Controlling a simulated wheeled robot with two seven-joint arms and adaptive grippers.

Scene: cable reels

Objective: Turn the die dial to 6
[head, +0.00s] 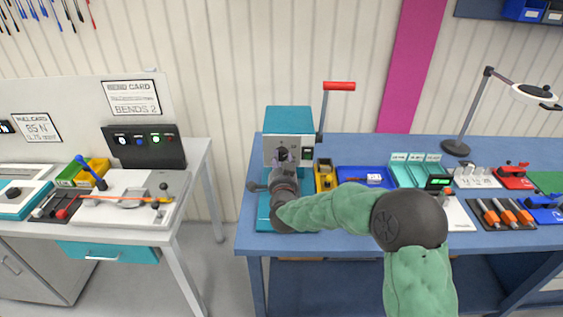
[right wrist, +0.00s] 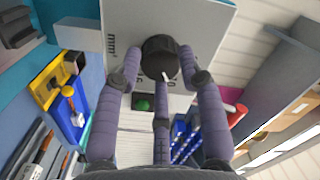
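The die dial is a dark round knob (right wrist: 160,57) on the pale front plate (right wrist: 118,22) of a teal machine, with a small white mark at its edge. Parts of "mm²" lettering and a digit show beside it, but most of the scale is hidden. In the head view the dial is mostly behind my right gripper (head: 282,158), at the machine (head: 289,117). In the right wrist view my right gripper (right wrist: 160,76) has its fingers spread around the knob; the left finger appears clear of it. My left gripper is not in view.
The machine has a lever with a red handle (head: 339,86) at its right. A yellow bin (head: 325,175), a blue tray (head: 362,178) and teal racks (head: 415,169) stand to the right on the blue bench. A separate white bench (head: 110,218) stands left, across a gap.

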